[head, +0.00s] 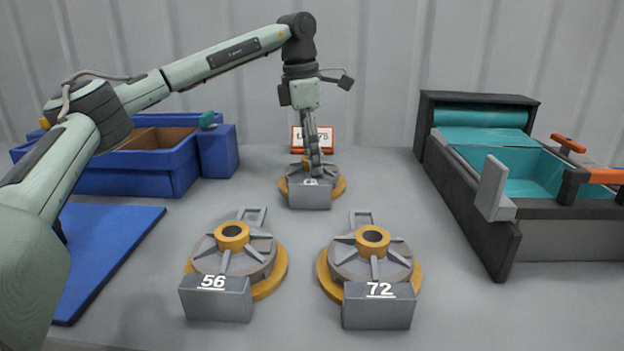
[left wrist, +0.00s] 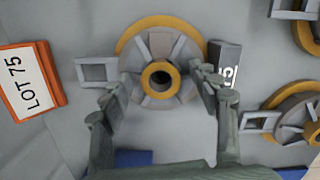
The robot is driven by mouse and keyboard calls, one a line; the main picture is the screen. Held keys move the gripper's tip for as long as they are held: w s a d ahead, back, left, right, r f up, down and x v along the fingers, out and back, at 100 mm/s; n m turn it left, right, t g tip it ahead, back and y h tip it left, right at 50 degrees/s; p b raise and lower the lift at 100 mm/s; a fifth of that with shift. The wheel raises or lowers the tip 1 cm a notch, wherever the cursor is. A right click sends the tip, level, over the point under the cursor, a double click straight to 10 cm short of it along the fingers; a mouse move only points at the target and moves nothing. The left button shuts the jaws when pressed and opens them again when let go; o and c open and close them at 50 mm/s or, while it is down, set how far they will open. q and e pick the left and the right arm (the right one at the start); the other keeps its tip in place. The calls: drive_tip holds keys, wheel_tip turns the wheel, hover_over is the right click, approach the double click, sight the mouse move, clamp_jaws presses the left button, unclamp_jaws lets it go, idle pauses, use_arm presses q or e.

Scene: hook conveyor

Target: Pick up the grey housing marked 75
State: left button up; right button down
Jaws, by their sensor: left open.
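The grey housing marked 75 (head: 309,198) stands at the back middle of the table on a yellow-orange round base. Its number is mostly covered by my gripper in the head view. In the left wrist view the housing (left wrist: 162,50) shows its ring hub, ribs, a loop handle on the left and a block on the right with a partly covered 75. My left gripper (head: 313,175) points down over it. In the left wrist view my gripper's open fingers (left wrist: 165,82) lie on either side of the hub; whether they touch the housing I cannot tell. My right gripper is out of view.
Housings marked 56 (head: 216,297) and 72 (head: 379,305) stand in front. A LOT 75 sign (head: 325,140) is behind. A blue bin (head: 135,178) and blue mat (head: 115,240) are left. A dark-framed teal-lined container (head: 470,205) is right.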

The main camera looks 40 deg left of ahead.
use_arm(q)
clamp_jaws()
drive_tip(key=shift+r, duration=0.1)
idle(0.3)
drive_tip(key=shift+r, duration=0.1)
